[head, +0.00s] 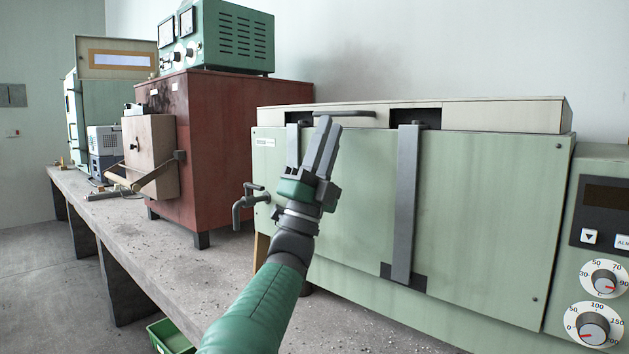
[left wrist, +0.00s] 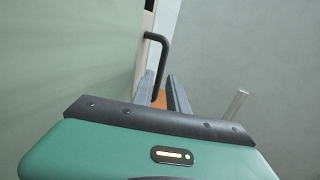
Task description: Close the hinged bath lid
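The bath is a long pale green box (head: 480,220) on the bench at the right. A cream-grey lid (head: 490,113) spans its top and looks about level; I cannot tell whether a gap is left under it. A dark bar handle (head: 350,113) is at the lid's front edge, and it also shows in the left wrist view (left wrist: 155,45). My left gripper (head: 326,135) is in front of the bath, pointing up, its tips close to the handle's left part. Its fingers are apart with nothing between them. Touch with the handle is not clear. My right gripper is out of view.
Two grey upright bars, one (head: 407,200) clear, run down the bath's front. A tap (head: 248,203) sticks out at its left end. A control panel with dials (head: 598,280) is at the right. A red-brown cabinet (head: 235,130) stands left. The bench's front strip (head: 185,265) is mostly clear.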

